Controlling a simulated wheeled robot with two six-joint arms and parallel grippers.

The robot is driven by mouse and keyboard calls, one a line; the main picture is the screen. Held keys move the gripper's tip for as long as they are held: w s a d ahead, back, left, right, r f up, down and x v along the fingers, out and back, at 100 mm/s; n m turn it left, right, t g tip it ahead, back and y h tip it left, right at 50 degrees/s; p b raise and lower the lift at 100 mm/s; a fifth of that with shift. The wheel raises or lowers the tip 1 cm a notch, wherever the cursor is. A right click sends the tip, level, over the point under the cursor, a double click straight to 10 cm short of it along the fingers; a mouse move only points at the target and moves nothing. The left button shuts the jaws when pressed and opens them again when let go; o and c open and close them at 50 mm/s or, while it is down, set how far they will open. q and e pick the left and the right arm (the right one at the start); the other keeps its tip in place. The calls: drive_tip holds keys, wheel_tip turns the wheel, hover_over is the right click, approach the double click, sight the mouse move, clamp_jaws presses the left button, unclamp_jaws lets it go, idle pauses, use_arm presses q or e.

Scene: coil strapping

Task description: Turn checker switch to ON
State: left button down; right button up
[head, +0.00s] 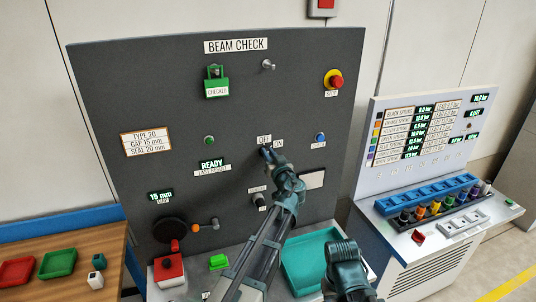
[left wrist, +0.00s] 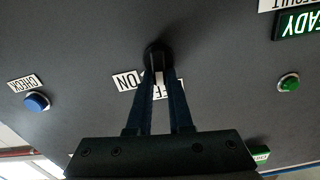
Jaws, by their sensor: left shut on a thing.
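The rotary switch with the OFF and ON labels is a black knob (left wrist: 158,52) on the dark grey panel (head: 120,90). In the left wrist view the ON label (left wrist: 127,80) is left of the fingers, and the other label is partly hidden behind them. My left gripper (head: 266,152) is shut on the knob, and its two fingers also show in the left wrist view (left wrist: 160,82). A pale mark shows between the fingertips; which label it points to I cannot tell. A green tag reading CHECKER (head: 217,88) hangs higher on the panel. My right gripper's fingers do not show.
A red stop button (head: 335,82) is at the upper right, a blue button (head: 319,137) to the right of the knob and a green one (head: 209,140) to its left. A teal tray (head: 308,262) lies below, and a console (head: 430,150) stands at the right.

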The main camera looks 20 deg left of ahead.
use_arm(q)
drive_tip(key=m, duration=0.6)
drive_tip(key=d+f+m, duration=0.1)
drive_tip(key=m, duration=0.3)
drive_tip(key=shift+w+b, duration=0.3)
drive_tip(key=shift+b, duration=0.05)
drive_tip(key=shift+m, duration=0.3)
drive_tip(key=c, duration=0.8)
unclamp_jaws()
drive_tip(key=v, duration=1.3)
drive_tip(key=shift+s+d, duration=0.25)
drive_tip(key=shift+s, duration=0.05)
